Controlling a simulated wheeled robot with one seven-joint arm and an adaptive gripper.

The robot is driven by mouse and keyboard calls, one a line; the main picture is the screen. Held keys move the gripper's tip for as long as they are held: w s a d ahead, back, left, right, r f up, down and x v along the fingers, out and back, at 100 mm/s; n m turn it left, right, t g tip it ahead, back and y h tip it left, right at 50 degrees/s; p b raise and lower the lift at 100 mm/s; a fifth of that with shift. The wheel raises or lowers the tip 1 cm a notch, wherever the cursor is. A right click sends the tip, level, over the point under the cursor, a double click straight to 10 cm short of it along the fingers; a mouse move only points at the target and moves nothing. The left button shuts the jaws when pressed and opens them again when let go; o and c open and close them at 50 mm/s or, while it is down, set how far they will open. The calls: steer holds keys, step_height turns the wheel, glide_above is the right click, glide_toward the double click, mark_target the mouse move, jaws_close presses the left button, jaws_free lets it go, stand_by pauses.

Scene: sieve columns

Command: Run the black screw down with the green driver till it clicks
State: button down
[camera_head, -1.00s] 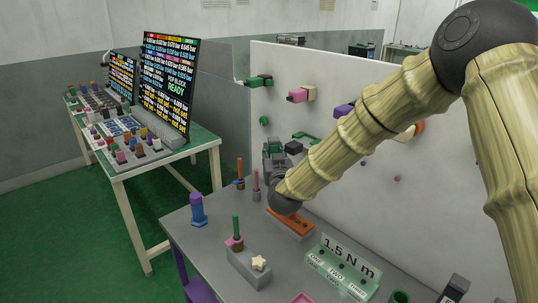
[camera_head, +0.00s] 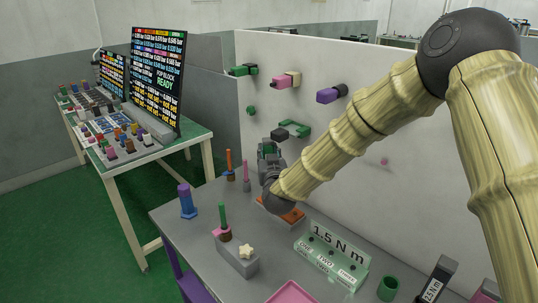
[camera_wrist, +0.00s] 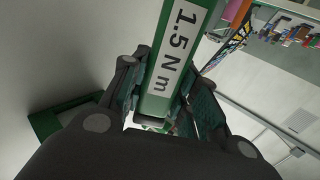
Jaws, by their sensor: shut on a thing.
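My gripper (camera_head: 269,155) is near the panel, above and behind an orange block (camera_head: 293,215) on the grey bench. In the wrist view my gripper (camera_wrist: 165,108) is shut on the green driver (camera_wrist: 155,98). The driver has a white label reading 1.5 N m and runs up out of the frame between the two fingers. My arm and gripper hide most of the driver in the head view. I cannot make out the black screw or the driver's tip in either view.
A pale green block (camera_head: 332,259) marked 1.5 N m and ONE, TWO, THREE stands on the bench. A grey block (camera_head: 236,260) with a star, a blue-purple post (camera_head: 187,203) and a green cup (camera_head: 388,288) stand around it. A green bracket (camera_head: 297,129) sticks out of the panel.

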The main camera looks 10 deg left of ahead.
steer(key=shift+a+f, duration=0.15)
steer(key=shift+a, duration=0.7)
steer(key=shift+s+d, duration=0.15)
steer(key=shift+d, duration=0.1)
steer(key=shift+a, duration=0.35)
steer(key=shift+d, duration=0.5)
steer(key=shift+f+b, duration=1)
steer(key=shift+f, duration=0.4)
stand_by(2.3)
steer(key=shift+r, duration=0.1)
